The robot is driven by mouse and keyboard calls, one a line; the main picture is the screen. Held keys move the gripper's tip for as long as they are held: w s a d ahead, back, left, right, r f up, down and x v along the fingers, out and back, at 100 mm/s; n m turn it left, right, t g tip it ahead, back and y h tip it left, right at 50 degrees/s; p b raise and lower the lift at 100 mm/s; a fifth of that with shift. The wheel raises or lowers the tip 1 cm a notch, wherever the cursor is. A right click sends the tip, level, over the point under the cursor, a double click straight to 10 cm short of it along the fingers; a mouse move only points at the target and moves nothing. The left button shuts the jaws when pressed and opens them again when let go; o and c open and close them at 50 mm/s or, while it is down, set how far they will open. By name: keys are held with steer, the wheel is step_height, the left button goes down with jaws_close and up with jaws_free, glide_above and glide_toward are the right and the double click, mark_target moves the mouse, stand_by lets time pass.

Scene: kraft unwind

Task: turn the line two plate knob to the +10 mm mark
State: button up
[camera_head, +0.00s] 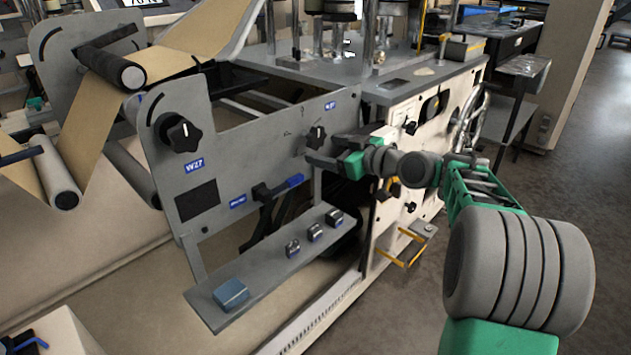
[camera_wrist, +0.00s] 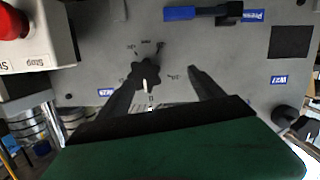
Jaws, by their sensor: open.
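A black star-shaped knob (camera_head: 316,136) sits on the grey side plate, below and left of a small blue label. It also shows in the wrist view (camera_wrist: 147,74), with a white pointer line aimed toward the picture's bottom and small dial marks around it, too small to read surely. My gripper (camera_head: 309,151) is open at the plate, close to this knob. In the wrist view its fingers (camera_wrist: 163,73) are spread; the knob lies near or against the left finger, and the right finger stands well clear. Contact cannot be told.
A second black knob (camera_head: 183,133) is at the left of the plate, near a blue label. A blue-handled lever (camera_head: 278,188) sits below. A shelf (camera_head: 262,266) carries several small blocks. A red stop button (camera_wrist: 12,22) is at the wrist view's left.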

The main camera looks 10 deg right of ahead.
mark_target(319, 138)
steer(key=shift+n+t+y, duration=0.5)
steer(key=shift+t+y, duration=0.3)
steer(key=w+b, duration=0.1)
steer(key=w, duration=0.2)
steer(key=w+a+b, duration=0.1)
steer(key=w, duration=0.3)
steer(key=shift+w+a+f, duration=0.1)
steer(key=shift+a, duration=0.1)
steer(key=shift+c, duration=0.5)
steer(key=c, duration=1.3)
steer(key=shift+m+p, duration=0.3)
steer(key=shift+p, duration=0.05)
